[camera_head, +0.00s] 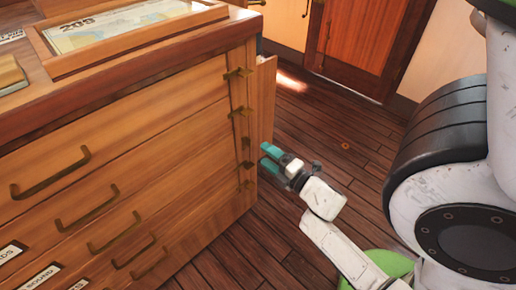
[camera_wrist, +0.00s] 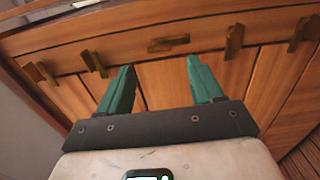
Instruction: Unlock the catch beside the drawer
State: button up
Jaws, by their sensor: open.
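A wooden chest of drawers (camera_head: 140,130) fills the left of the head view, with brass pull handles (camera_head: 50,172) on its drawers. Several small brass catches (camera_head: 238,73) sit in a column on the corner strip beside the drawers. In the wrist view, one catch (camera_wrist: 168,43) lies along the strip, while the others, such as the catch at the left (camera_wrist: 94,62), stand across it. My gripper (camera_head: 267,156) is open and empty near the lower part of the strip. In the wrist view its teal fingers (camera_wrist: 160,66) point toward the lengthwise catch, apparently apart from it.
A framed chart (camera_head: 120,25) lies on the chest top. A narrow wooden panel (camera_head: 266,100) stands out at the chest's corner, close to my gripper. The plank floor (camera_head: 330,140) is clear to the right, toward a wooden door (camera_head: 355,45) at the back.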

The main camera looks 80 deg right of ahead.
jog(key=v, duration=0.3)
jog(key=shift+s+a, duration=0.2)
jog(key=shift+s, duration=0.1)
dwell(0.4)
